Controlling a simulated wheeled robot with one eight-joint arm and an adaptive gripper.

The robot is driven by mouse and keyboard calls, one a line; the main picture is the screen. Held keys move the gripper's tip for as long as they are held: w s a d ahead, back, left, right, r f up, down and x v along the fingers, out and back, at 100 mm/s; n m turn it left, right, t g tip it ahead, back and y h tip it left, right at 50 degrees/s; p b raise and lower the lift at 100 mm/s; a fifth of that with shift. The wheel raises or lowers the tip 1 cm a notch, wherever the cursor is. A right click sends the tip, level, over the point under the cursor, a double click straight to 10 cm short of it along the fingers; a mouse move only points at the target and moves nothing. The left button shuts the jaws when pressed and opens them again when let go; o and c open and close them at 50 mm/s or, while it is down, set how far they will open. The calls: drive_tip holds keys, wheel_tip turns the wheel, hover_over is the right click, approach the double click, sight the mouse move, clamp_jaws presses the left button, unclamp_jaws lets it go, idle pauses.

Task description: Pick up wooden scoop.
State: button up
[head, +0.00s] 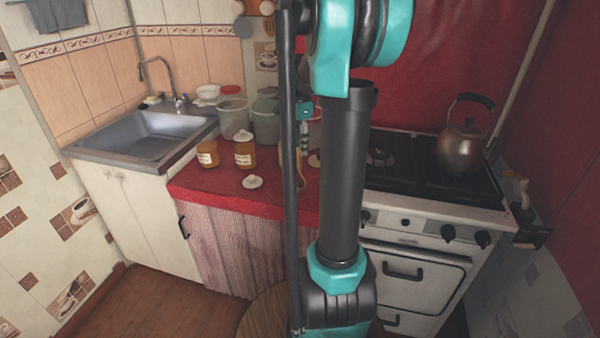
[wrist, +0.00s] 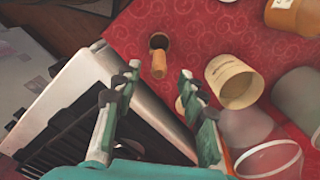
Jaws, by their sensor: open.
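A small wooden piece with a dark round end, likely the wooden scoop (wrist: 158,66), shows in the wrist view on the red counter cloth. Its light brown shaft points down the picture, toward the gap between my fingers. My gripper (wrist: 159,76) is open and empty, with one finger to each side of the scoop's line. I cannot tell how far above the scoop the fingertips are. In the head view my arm hides this part of the counter, and I cannot make out the scoop there.
A cream container (wrist: 235,82), a grey jar (wrist: 298,98) and clear jars stand close right of my fingers. The stove (head: 425,190) borders the counter on the right, with a kettle (head: 462,145) on it. Honey-coloured jars (head: 245,153) and a sink (head: 150,140) are left.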

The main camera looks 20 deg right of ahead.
sight(300, 168)
drive_tip(key=shift+s+f, duration=0.1)
drive_tip(key=shift+f, duration=3.5)
clamp_jaws()
